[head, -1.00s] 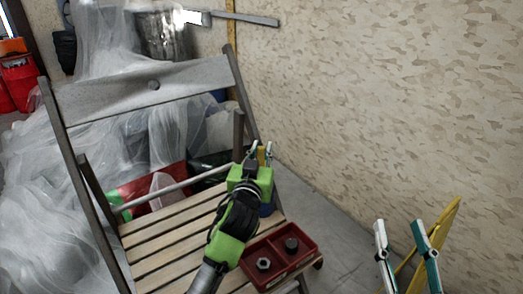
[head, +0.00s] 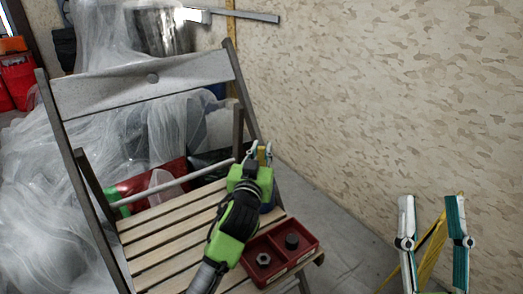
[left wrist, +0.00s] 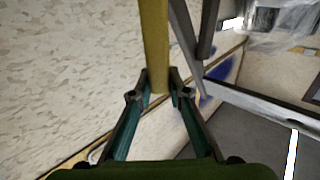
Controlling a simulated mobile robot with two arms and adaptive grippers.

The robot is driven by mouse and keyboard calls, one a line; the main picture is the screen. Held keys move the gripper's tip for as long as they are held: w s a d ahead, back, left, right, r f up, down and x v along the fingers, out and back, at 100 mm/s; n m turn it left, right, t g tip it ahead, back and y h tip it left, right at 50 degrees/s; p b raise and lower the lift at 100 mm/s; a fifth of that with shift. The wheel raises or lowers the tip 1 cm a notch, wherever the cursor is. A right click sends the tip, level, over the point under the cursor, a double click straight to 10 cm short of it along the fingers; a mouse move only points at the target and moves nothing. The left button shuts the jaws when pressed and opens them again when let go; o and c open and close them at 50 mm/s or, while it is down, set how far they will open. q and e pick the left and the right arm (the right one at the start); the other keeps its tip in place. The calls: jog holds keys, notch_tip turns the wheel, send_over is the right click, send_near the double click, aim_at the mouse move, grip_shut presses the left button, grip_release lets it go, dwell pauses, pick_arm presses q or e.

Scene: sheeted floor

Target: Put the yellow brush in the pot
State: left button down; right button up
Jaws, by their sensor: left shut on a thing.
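My left gripper (head: 260,153) is over the right side of a slatted wooden chair, shut on the yellow brush (head: 261,157). In the left wrist view the brush's yellow handle (left wrist: 155,45) stands between the two fingers; its far end is out of frame. A shiny metal pot-like vessel (head: 163,33) stands behind the chair at upper left. My right gripper (head: 431,205) is at lower right, fingers apart and empty.
A dark red tray (head: 280,252) with two nuts sits on the chair seat (head: 165,232) near its front right corner. The chair's backrest (head: 145,85) rises behind. Plastic sheeting (head: 45,215) covers the left. A patterned wall (head: 390,100) closes the right. A yellow frame (head: 432,248) stands behind my right gripper.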

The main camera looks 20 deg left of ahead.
pick_arm(q)
jog(key=c, duration=1.8)
grip_release()
jog(key=shift+c, duration=0.2)
jog(key=shift+s, duration=0.1)
jog(key=s, duration=0.1)
jog(key=s+p, duration=0.1)
jog(key=s, duration=0.1)
jog(key=shift+s+d, duration=0.25)
jog(key=shift+s, duration=0.1)
jog(key=s+p, duration=0.1)
jog(key=s, duration=0.5)
jog(key=shift+d, duration=0.35)
pick_arm(e)
jog(key=w+f+g+h, duration=0.2)
jog(key=w+f+g, duration=0.3)
jog(key=f, duration=0.6)
jog(key=shift+w+g, duration=0.25)
jog(key=shift+g, duration=0.55)
pick_arm(q)
jog(key=shift+f, duration=0.1)
